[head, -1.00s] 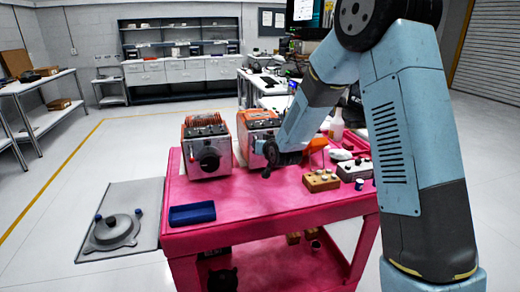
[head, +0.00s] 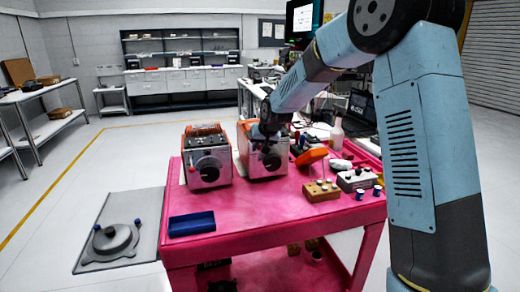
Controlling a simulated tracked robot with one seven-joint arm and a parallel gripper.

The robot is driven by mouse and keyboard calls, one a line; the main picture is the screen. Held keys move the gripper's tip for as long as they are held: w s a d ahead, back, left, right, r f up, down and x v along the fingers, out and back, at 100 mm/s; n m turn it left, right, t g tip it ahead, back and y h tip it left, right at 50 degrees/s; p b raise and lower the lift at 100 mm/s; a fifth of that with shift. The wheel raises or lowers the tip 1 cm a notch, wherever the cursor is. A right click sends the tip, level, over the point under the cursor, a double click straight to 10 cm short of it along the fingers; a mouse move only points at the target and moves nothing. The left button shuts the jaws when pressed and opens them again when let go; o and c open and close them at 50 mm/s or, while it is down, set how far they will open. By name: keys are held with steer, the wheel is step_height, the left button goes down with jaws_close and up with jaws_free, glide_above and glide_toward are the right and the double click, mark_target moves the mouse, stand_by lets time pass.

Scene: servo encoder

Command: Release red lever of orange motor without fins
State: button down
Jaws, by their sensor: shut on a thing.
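Two orange and grey motors stand side by side on the pink table (head: 250,210). The left motor (head: 207,165) has orange fins along its top. The right motor (head: 262,160) has a smooth orange casing, no visible fins, and a dark round part on its front. My gripper (head: 266,129) is at the upper front of the right motor and covers part of its top. It is shut on a small part there, which I take to be the red lever. The lever is hidden by the gripper, and its position cannot be made out.
A blue tray (head: 192,223) lies at the table's front left. A wooden block with knobs (head: 321,190), a grey control box (head: 357,180) and an orange object (head: 312,156) stand to the right. The front middle of the table is clear.

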steer(key=shift+w+d+r, duration=0.1)
steer(key=shift+w+r, duration=0.1)
stand_by(0.4)
steer(key=c, duration=1)
jaws_free()
steer(key=shift+f, duration=0.15)
steer(key=shift+c, duration=0.2)
steer(key=shift+s, duration=0.1)
steer(key=v, duration=1.3)
steer(key=shift+r, duration=0.45)
steer(key=s+d+r+h, duration=0.1)
steer(key=s+d+r, duration=0.2)
steer(key=s+d, duration=0.5)
steer(key=s+d+r+h, duration=0.15)
steer(key=s+d, duration=0.35)
steer(key=s, duration=0.7)
steer(key=s+d+f, duration=0.1)
steer(key=s+d, duration=0.1)
steer(key=s, duration=0.4)
steer(key=s+d+m, duration=0.1)
steer(key=s+d, duration=0.2)
steer(key=s, duration=0.3)
steer(key=s+d+f+g, duration=0.1)
steer(key=s+d, duration=0.1)
steer(key=s, duration=0.4)
steer(key=shift+d+f+m+h, duration=0.25)
steer(key=shift+f+m+h, duration=0.05)
steer(key=shift+f+h, duration=0.05)
